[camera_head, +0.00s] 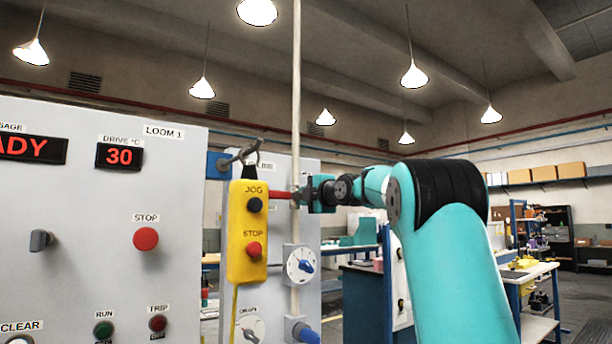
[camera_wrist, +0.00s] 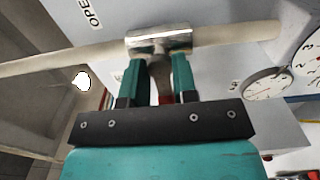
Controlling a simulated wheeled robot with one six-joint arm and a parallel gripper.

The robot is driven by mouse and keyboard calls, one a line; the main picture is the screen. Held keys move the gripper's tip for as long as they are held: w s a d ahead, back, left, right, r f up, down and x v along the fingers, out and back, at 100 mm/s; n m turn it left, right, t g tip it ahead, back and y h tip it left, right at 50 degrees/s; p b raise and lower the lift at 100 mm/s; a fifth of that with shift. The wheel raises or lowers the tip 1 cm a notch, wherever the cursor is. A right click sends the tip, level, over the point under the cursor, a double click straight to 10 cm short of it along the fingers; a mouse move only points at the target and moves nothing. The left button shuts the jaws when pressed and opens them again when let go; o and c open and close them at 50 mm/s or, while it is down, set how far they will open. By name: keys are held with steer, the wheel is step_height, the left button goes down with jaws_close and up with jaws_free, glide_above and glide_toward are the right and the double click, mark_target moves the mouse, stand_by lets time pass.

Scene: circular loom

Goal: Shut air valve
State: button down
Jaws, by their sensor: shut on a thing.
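The air valve has a bright metal body (camera_wrist: 158,40) on a pale pipe, seen in the wrist view. Its red lever (camera_head: 280,195) shows in the head view as a short level bar at the vertical pipe (camera_head: 296,120). My gripper (camera_head: 304,195) is at the pipe, level with the lever. In the wrist view my gripper (camera_wrist: 157,75) has its two teal fingers close to the valve body, with a bit of red lever (camera_wrist: 165,98) between them. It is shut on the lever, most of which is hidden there. A label starting "OPE" (camera_wrist: 88,12) is on the panel beside the pipe.
A yellow pendant (camera_head: 247,232) with JOG and STOP buttons hangs from a hook just left of the lever. A dial gauge (camera_head: 300,264) and a blue knob (camera_head: 305,332) are below. The loom control panel (camera_head: 100,200) fills the left. Workbenches stand behind at right.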

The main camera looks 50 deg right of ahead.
steer(key=c, duration=0.9)
jaws_free()
steer(key=b+v, duration=0.5)
steer(key=v, duration=0.2)
